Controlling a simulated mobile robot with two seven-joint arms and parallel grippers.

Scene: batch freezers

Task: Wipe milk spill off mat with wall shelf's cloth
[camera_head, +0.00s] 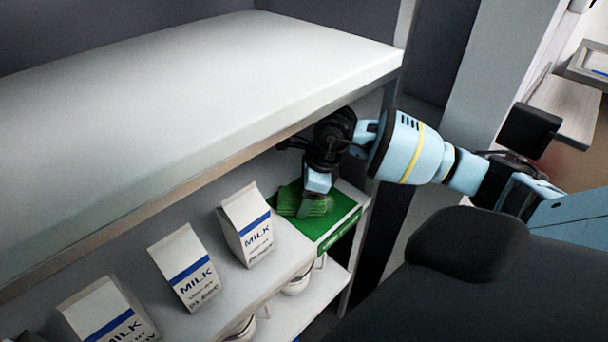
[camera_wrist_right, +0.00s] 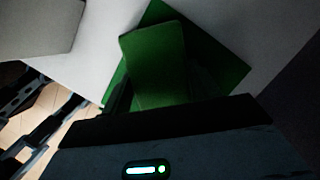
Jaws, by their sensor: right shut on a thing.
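My right gripper (camera_head: 317,192) is shut on a green cloth (camera_head: 290,198), low over the green mat (camera_head: 345,212) at the right end of the lower shelf. In the right wrist view the cloth (camera_wrist_right: 154,65) hangs out from the jaws in front of the darker green mat (camera_wrist_right: 222,62). I cannot tell whether the cloth touches the mat. I cannot make out the milk spill clearly; the cloth and gripper cover part of the mat. My left gripper is not in view.
Three milk cartons (camera_head: 246,226) (camera_head: 184,268) (camera_head: 108,312) stand in a row left of the mat. A wide, empty upper shelf (camera_head: 190,90) overhangs close to my right wrist. White cups (camera_head: 297,284) sit on the shelf below. A shelf post closes the right end.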

